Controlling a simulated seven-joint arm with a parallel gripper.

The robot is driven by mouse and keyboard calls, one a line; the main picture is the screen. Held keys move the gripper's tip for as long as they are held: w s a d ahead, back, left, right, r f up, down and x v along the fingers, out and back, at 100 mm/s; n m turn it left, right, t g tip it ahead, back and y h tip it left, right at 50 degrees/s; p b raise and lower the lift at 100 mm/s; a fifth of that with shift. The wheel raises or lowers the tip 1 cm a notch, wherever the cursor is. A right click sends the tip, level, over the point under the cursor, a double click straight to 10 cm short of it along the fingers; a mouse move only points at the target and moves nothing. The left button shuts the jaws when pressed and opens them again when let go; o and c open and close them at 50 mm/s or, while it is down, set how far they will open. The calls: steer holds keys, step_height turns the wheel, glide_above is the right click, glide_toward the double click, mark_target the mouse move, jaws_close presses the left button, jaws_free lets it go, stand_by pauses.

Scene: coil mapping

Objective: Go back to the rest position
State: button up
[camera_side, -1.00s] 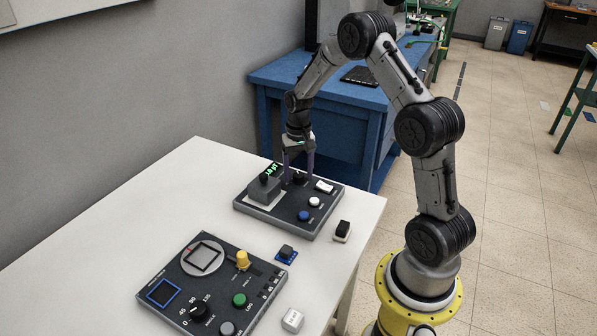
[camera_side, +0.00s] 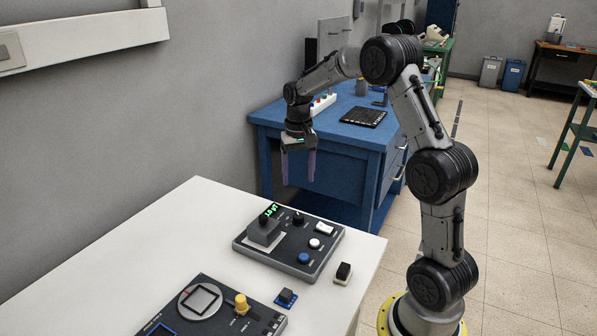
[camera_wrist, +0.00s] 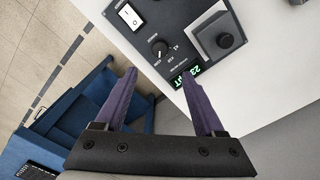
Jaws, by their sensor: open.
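My gripper (camera_side: 298,166) is open and empty, raised above the far end of the white table (camera_side: 150,235). Its two purple fingers point down, clear of everything. In the wrist view my gripper (camera_wrist: 168,100) shows its fingers spread, with nothing between them. Below it is a dark control box (camera_side: 275,259) with a grey block (camera_side: 264,231), a green lit display (camera_side: 268,212), a black knob (camera_side: 298,219), a white switch (camera_side: 325,229), and a white and a blue button. The same box shows in the wrist view (camera_wrist: 185,30) beyond the fingertips.
A second panel (camera_side: 215,318) with a yellow knob (camera_side: 241,303) is cut off at the bottom. A small blue piece (camera_side: 286,297) and a black-and-white block (camera_side: 343,272) lie on the table. A blue desk (camera_side: 340,140) stands behind the gripper. The air around the gripper is free.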

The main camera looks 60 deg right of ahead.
steer(key=shift+r, duration=0.5)
steer(key=shift+a, duration=0.1)
steer(key=s+a+r+n+t, duration=0.2)
steer(key=s+a+r, duration=0.1)
steer(key=a+r, duration=0.4)
steer(key=s+a+r+n+t, duration=0.2)
steer(key=s+a+r, duration=0.1)
steer(key=a+r, duration=0.4)
steer(key=s+a+n+t, duration=0.1)
steer(key=s+a+n, duration=0.1)
steer(key=s+a, duration=0.5)
steer(key=s+f+n, duration=0.3)
steer(key=s+f, duration=0.2)
steer(key=s, duration=0.4)
steer(key=shift+s+f+t, duration=0.2)
steer(key=shift+s+t, duration=0.1)
steer(key=shift+s, duration=0.05)
